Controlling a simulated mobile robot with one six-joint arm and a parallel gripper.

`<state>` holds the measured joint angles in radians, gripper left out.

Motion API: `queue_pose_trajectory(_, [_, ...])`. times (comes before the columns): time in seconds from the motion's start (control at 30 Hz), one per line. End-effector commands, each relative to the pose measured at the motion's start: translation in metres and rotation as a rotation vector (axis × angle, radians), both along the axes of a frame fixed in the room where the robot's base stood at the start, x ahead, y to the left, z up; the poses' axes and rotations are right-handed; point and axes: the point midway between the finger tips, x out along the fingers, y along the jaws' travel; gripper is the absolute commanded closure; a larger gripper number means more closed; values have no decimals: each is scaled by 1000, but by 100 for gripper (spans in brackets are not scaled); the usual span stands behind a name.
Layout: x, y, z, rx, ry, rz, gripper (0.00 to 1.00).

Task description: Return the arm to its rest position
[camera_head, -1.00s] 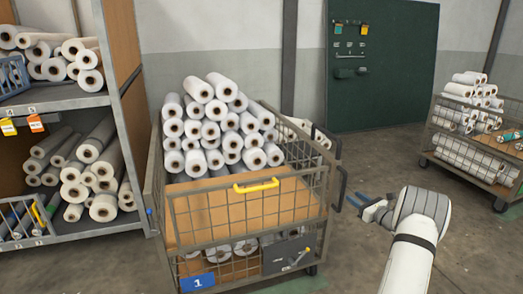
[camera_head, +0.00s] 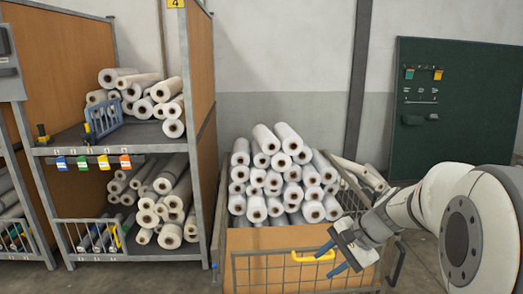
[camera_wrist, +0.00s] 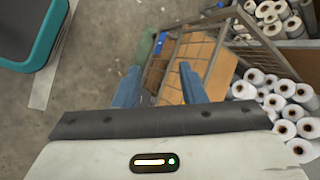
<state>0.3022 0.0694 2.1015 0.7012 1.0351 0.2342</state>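My white arm reaches in from the right in the head view. My gripper (camera_head: 326,264), with two blue fingers, shows in front of the right side of the wire cart (camera_head: 262,278), close to its yellow handle (camera_head: 313,257); I cannot tell the gap between them. In the wrist view, the fingers of my gripper (camera_wrist: 157,68) stand apart with nothing between them. Floor and part of the cart (camera_wrist: 222,76) show beyond and below them.
White rolls (camera_head: 280,180) are piled on the cart. A shelf rack (camera_head: 110,150) with more rolls stands left of it. A dark green tool board (camera_head: 455,110) stands back right. A teal-edged object (camera_wrist: 45,40) is upper left in the wrist view, with bare floor beside it.

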Motion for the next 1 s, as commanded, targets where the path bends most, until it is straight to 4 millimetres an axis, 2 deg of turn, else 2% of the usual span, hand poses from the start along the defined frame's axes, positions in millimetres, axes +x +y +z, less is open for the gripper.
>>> queue_pose_trajectory(0.03, [-23, 10, 26, -73, -24, 86, 63])
queue_pose_trajectory(0.1, [-52, 18, 42, -178, -55, 207, 63])
queue_pose_trajectory(0.3, [-126, 23, 79, -463, -151, 544, 63])
queue_pose_trajectory(0.4, [-150, 19, 91, -575, -193, 675, 63])
queue_pose_trajectory(0.6, [-173, 12, 99, -697, -239, 816, 63])
queue_pose_trajectory(1.0, [-175, 10, 97, -712, -242, 832, 63])
